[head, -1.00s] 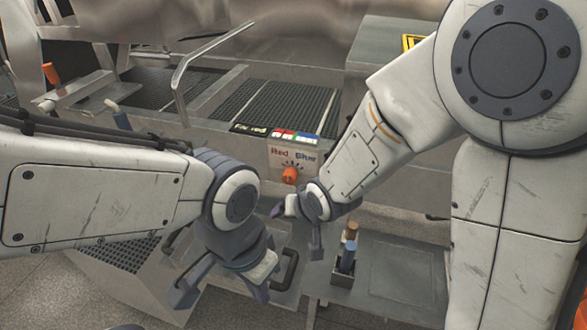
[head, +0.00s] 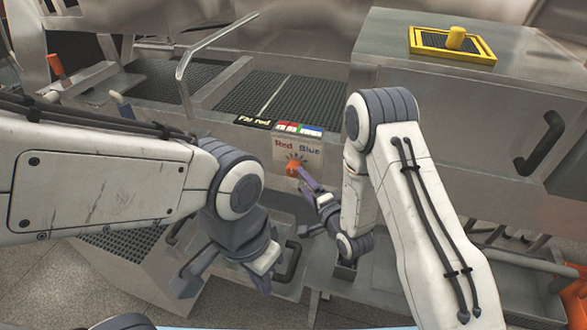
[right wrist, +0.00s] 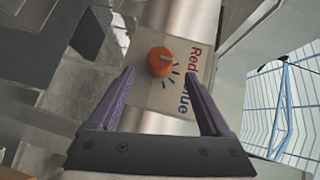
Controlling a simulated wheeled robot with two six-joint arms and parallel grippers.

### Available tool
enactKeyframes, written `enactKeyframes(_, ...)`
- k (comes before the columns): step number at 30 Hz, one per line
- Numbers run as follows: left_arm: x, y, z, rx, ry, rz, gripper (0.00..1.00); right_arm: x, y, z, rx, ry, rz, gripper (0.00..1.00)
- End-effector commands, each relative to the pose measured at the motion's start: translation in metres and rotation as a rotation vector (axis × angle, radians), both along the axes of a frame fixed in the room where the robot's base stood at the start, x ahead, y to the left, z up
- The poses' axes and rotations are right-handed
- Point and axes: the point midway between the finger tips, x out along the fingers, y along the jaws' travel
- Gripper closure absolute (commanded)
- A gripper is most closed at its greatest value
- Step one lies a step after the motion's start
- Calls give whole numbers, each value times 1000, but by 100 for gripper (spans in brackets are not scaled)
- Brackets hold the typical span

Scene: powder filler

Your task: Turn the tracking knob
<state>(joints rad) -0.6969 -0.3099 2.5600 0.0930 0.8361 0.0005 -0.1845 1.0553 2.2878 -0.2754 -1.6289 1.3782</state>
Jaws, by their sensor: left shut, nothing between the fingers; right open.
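The orange tracking knob (head: 294,168) sits on a pale panel (head: 311,152) labelled "Red" and "Blue". In the right wrist view the knob (right wrist: 160,62) has a light pointer mark and lies just beyond and between the fingertips. My right gripper (head: 305,205) is open and empty in front of the panel, one fingertip close below the knob. It also shows in the right wrist view (right wrist: 158,76). I cannot tell whether a finger touches the knob. My left gripper (head: 226,284) is shut and empty, low and left of the knob.
Colored buttons (head: 298,129) and a "Flo rod" label (head: 254,122) line the ledge above the panel. A metal cabinet (head: 450,120) with a black handle (head: 541,143) stands at right, with a yellow-framed plate (head: 453,45) on top. A bent metal rail (head: 181,75) rises at left.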

Motion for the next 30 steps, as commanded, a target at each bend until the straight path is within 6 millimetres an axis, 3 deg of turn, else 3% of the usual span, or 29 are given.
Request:
enactKeyframes(6,0,0,17,0,0,1,100,36,18,-3,-2,-1,1,19)
enactKeyframes(12,0,0,23,0,0,1,100,59,30,-8,-2,0,1,19)
enactKeyframes(25,0,0,25,0,0,1,100,67,33,-11,-3,2,0,19)
enactKeyframes(30,0,0,25,0,0,1,100,67,33,-11,-3,2,0,84)
